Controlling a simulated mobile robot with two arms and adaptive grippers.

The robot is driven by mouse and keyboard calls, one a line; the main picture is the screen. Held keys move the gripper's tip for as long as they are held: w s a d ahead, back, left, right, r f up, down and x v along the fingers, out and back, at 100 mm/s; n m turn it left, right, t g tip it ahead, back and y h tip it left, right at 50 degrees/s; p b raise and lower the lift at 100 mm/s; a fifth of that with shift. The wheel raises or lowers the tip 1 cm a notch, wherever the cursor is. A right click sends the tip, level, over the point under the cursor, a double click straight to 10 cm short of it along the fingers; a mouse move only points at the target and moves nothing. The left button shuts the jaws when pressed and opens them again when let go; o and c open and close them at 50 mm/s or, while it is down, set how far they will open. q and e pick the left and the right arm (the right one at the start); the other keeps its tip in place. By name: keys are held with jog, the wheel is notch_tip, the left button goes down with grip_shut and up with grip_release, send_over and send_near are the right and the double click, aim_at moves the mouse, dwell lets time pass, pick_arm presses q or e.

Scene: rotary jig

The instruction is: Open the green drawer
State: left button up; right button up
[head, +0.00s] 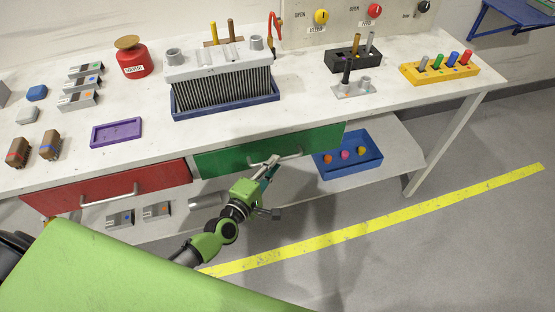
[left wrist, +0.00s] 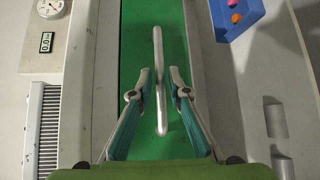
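The green drawer (head: 225,160) sits under the bench top and its front looks flush with the bench edge. Its pale bar handle (head: 290,157) is partly hidden by my left gripper (head: 268,168), which is at the drawer front. In the left wrist view the handle (left wrist: 158,50) stands out from the green drawer front (left wrist: 180,40). The two fingers of my left gripper (left wrist: 157,76) are apart, one on each side of the bar. The right finger is very near the bar; I cannot tell whether it touches. My right gripper is not in view.
A red drawer (head: 108,188) with its own handle is to the left. A blue tray (head: 372,163) with coloured pieces lies on the lower shelf at right. A finned block in a blue tray (head: 225,111) stands on the bench above. The floor in front is clear.

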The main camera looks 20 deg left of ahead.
pick_arm(q)
jog(key=shift+x, duration=1.5)
grip_shut()
